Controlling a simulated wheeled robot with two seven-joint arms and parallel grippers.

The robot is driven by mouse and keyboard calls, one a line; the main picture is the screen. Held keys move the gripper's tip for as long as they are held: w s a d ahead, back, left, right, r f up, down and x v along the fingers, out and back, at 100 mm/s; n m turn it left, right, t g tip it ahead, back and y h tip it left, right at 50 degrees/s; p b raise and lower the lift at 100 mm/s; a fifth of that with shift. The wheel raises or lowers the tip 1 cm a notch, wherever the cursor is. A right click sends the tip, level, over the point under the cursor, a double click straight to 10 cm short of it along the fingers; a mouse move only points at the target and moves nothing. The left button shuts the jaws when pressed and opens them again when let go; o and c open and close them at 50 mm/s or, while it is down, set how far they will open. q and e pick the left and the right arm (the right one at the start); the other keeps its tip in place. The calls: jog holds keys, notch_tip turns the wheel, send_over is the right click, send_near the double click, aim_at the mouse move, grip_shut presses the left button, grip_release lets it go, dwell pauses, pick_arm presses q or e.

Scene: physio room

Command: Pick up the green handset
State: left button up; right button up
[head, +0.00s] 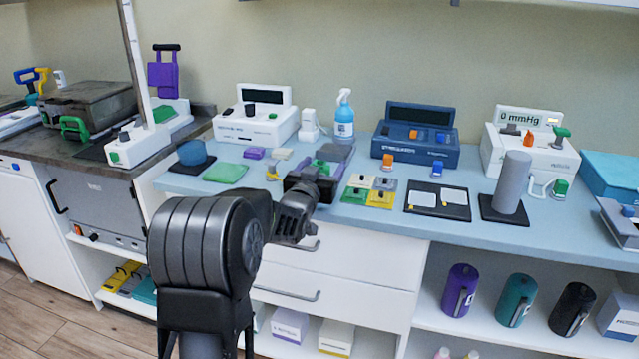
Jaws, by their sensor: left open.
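My left gripper (322,172) is open and held over the front of the light blue counter, left of the middle. I see nothing between its fingers, though the arm and jaws hide part of the space. A small green patch shows beside the fingertips; its shape is mostly hidden. No item is plainly a green handset. A small green-topped piece (561,187) sits by a white hose at the right, below the white pressure unit (530,150), far from my gripper. My right gripper is out of view.
A spray bottle (344,118) and a navy device (415,137) stand behind. A grey cylinder (512,182) stands on a black base. A green pad (225,173) lies left. The counter (400,222) is clear along its front.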

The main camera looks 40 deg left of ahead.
pick_arm(q)
jog(key=shift+c, duration=0.3)
grip_shut()
dwell(0.5)
